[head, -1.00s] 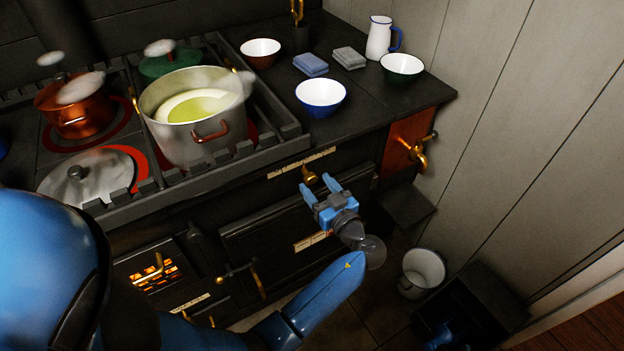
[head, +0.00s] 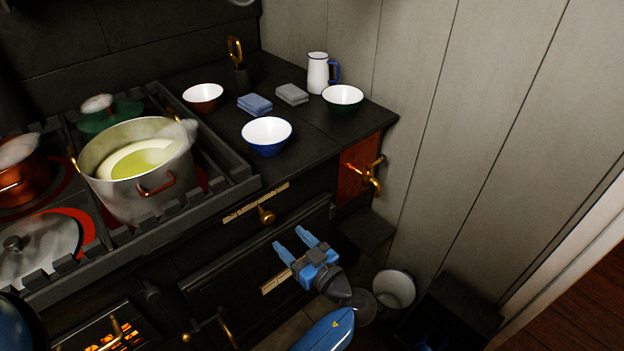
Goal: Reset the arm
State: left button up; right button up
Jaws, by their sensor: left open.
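My left gripper (head: 292,240) shows in the head view, in front of the dark stove front. Its two blue fingers are apart, with nothing between them. It is near the brass knob (head: 266,215) of the upper drawer; I cannot tell whether it touches the stove front. My blue left forearm (head: 325,332) comes up from the bottom edge. My right gripper is not in view.
A big steel pot (head: 138,185) with yellow-green liquid stands on the railed stove top. A blue bowl (head: 266,135), a brown bowl (head: 203,97), a green bowl (head: 343,98), folded cloths (head: 255,104) and a jug (head: 318,74) stand on the counter. A white bucket (head: 394,289) stands on the floor.

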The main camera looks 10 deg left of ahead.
pick_arm(q)
jog(key=w+d+f+m+t+h, duration=0.2)
jog(key=w+d+m+t+h, duration=0.3)
jog(key=d+m+h, duration=0.4)
jog(key=s+d+f+m+h, duration=0.2)
jog(key=s+m+h, duration=0.2)
jog(key=m+h, duration=0.35)
jog(key=s+a+r+n+t+y, duration=0.1)
jog(key=s+a+n, duration=0.2)
jog(key=s+a, duration=0.75)
jog(key=s+a+r+n+t+y, duration=0.1)
jog(key=s+a+r+n+y, duration=0.15)
jog(key=s+a, duration=0.85)
notch_tip(320, 180, up, 14)
jog(key=s+d+h+p, duration=0.1)
jog(key=s+d+p, duration=0.1)
jog(key=p, duration=1.2)
jog(key=shift+s+d+f+n, duration=0.2)
jog(key=shift+s+d+n, duration=0.1)
jog(key=shift+s+d, duration=0.1)
